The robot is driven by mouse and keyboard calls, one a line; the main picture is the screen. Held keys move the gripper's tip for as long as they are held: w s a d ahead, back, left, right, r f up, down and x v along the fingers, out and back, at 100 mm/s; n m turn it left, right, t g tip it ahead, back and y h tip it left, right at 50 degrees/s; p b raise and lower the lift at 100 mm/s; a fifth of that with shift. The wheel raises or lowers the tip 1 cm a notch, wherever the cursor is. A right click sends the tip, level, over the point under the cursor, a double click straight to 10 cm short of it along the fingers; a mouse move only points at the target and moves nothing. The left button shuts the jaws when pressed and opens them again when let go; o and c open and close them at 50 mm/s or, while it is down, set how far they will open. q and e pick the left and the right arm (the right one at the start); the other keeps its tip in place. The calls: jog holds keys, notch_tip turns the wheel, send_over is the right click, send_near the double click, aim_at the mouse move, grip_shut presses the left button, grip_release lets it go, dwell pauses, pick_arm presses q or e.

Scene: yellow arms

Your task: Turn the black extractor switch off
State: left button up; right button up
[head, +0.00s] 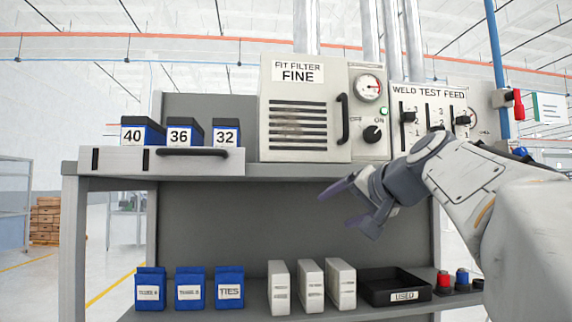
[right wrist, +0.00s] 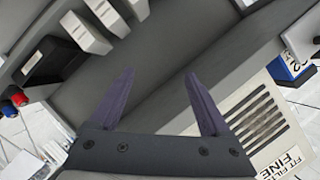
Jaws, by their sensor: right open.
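The black extractor switch (head: 372,134) is a round knob on the light grey extractor panel, below a round gauge (head: 368,88). An "ON" label sits at its upper right, and the knob's pointer appears tilted toward that label. My right gripper (head: 340,206) is open and empty, below and left of the knob, in front of the opening under the upper shelf. In the right wrist view its two purple fingers (right wrist: 158,90) are spread apart with nothing between them. The knob is not visible in the right wrist view. My left gripper is not in view.
The filter housing (head: 297,146) with a black handle (head: 343,119) is left of the knob. The weld test feed panel (head: 430,95) with black levers is right. The upper shelf edge (head: 300,172) lies above my gripper. White boxes (head: 311,286) and a black tray (head: 395,288) stand below.

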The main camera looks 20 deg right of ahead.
aim_at(374, 134)
jog(key=s+d+r+m+t+h+p, duration=0.15)
jog(key=s+d+r, duration=0.25)
jog(key=r, duration=0.4)
jog(key=s+d+r+m+t+h, duration=0.1)
jog(key=s+d+r+t+h, duration=0.15)
jog(key=d+r, duration=0.4)
jog(key=shift+g+h, duration=0.3)
jog(key=shift+g, duration=0.1)
jog(key=w+p, duration=0.1)
jog(key=w, duration=0.1)
jog(key=w+r+p, duration=0.1)
jog(key=w+p, duration=0.1)
jog(key=w, duration=0.1)
jog(key=w+p, duration=0.2)
jog(key=w, duration=0.1)
jog(key=shift+w+d+r, duration=0.15)
jog(key=shift+w+r, duration=0.05)
jog(key=shift+r, duration=0.1)
jog(key=shift+w+d+f, duration=0.1)
jog(key=shift+w, duration=0.25)
jog(key=shift+c, duration=0.3)
